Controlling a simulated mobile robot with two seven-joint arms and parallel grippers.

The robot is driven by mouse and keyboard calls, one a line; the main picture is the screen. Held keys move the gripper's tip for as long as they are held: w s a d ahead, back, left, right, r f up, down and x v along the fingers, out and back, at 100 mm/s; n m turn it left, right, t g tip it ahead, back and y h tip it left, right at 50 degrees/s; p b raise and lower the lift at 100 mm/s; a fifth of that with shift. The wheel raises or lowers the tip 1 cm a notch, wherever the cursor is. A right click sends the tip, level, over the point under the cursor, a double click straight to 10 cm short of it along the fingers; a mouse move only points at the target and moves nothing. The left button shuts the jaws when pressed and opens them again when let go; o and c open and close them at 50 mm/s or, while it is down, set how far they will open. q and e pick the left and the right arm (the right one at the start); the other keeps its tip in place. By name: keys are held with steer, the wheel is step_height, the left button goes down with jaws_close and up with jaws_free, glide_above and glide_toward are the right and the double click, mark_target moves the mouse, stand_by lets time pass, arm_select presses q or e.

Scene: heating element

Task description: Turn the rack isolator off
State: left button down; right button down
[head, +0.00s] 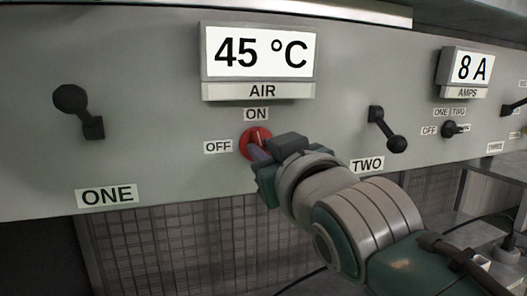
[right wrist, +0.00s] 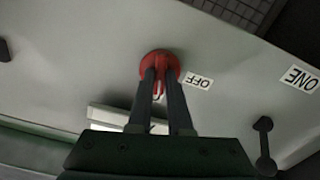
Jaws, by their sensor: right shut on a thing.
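The rack isolator is a red round knob (head: 250,138) on the grey panel, below the AIR display. An ON label (head: 257,114) sits above it and an OFF label (head: 218,147) to its left. My right gripper (head: 261,154) reaches it from the lower right and hides part of it. In the right wrist view the fingers (right wrist: 161,78) are shut on the knob's red grip (right wrist: 159,55), one on each side. The grip lies roughly along the line toward ON, not toward OFF. My left gripper is not in view.
Black lever ONE (head: 72,99) is to the left and black lever TWO (head: 384,132) is close on the right, near my right wrist. The AIR display (head: 260,52) reads 45 °C. An AMPS display (head: 472,67) reads 8 A, with a small black selector (head: 450,129) below it.

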steer(key=n, duration=1.5)
stand_by(0.5)
steer(key=c, duration=0.8)
jaws_free()
steer(key=shift+c, duration=0.2)
steer(key=b+v, duration=0.3)
steer(key=v, duration=0.7)
